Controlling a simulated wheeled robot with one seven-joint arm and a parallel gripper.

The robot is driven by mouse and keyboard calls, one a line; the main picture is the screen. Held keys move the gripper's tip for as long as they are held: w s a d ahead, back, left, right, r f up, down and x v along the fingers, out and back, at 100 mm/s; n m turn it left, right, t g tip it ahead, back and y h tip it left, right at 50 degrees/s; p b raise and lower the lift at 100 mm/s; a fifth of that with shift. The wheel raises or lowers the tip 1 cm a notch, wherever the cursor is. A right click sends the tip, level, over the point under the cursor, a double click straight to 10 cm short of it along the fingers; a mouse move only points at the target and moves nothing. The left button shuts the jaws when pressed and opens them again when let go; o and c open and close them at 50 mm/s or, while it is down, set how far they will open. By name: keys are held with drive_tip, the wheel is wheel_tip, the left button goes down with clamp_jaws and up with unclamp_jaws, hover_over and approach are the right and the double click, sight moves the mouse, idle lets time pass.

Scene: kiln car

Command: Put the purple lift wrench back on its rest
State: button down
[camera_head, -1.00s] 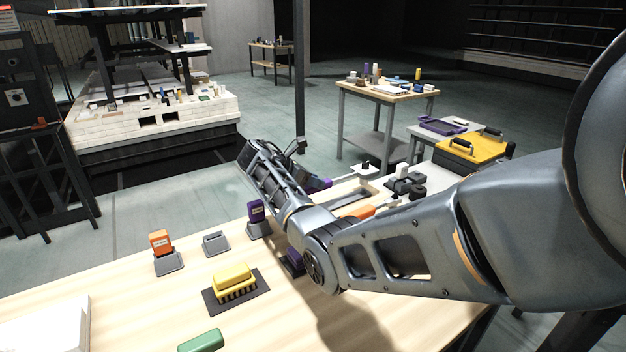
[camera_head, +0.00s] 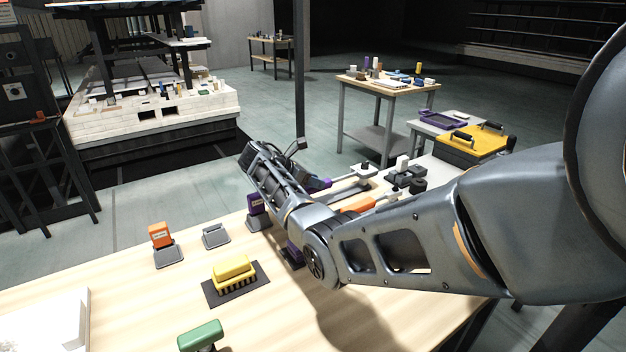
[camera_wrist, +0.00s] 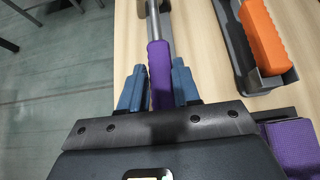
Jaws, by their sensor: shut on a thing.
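The purple lift wrench has a purple handle (camera_wrist: 160,75) and a grey metal shaft (camera_wrist: 153,22). In the wrist view the handle lies between the two blue fingers of my gripper (camera_wrist: 160,88), which is shut on it. The shaft points away from me above the wooden bench. A long grey tray (camera_wrist: 233,40) lies to the right of the wrench, along an orange handle (camera_wrist: 265,38). I cannot tell whether this tray is the wrench's rest.
On the bench (camera_head: 290,325) are a yellow brush (camera_head: 233,268), an orange block (camera_head: 161,235), a green-topped item (camera_head: 200,334) and an empty grey stand (camera_head: 215,235). Dark fittings (camera_head: 405,178) lie beyond. The front middle is clear.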

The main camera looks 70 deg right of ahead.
drive_tip(key=shift+f, duration=0.2)
drive_tip(key=c, duration=0.7)
unclamp_jaws()
drive_tip(key=shift+c, duration=0.2)
drive_tip(key=shift+f, duration=0.1)
drive_tip(key=shift+r+p, duration=0.3)
drive_tip(key=shift+r, duration=0.05)
drive_tip(key=shift+r+p, duration=0.35)
drive_tip(key=shift+p, duration=0.05)
drive_tip(key=shift+r+p, duration=1.9)
drive_tip(key=shift+p, duration=0.25)
drive_tip(key=shift+r+p, duration=0.7)
drive_tip(key=shift+r, duration=0.2)
